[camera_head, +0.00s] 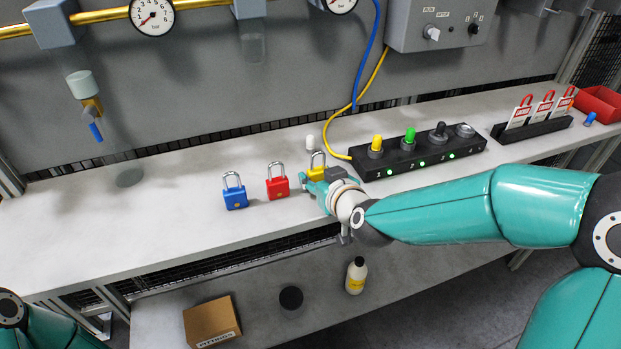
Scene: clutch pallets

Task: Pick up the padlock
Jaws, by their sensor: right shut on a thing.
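Three padlocks stand in a row on the white bench: a blue padlock (235,196), a red padlock (278,186) and a yellow padlock (316,173). My right gripper (313,184) is at the yellow padlock and shut on it. The gripper covers the lower part of the yellow body; its shackle shows above. The gripper is a little to the right of the red padlock. I cannot tell whether the yellow padlock touches the bench. My left gripper is out of view; only a part of my left arm shows at the bottom left.
A black control box (420,152) with a yellow and a green knob stands right of the gripper. A small white object (310,143) is behind the yellow padlock. Red lockout tags (543,108) and a red bin (600,103) are at the right. The bench's left side is clear.

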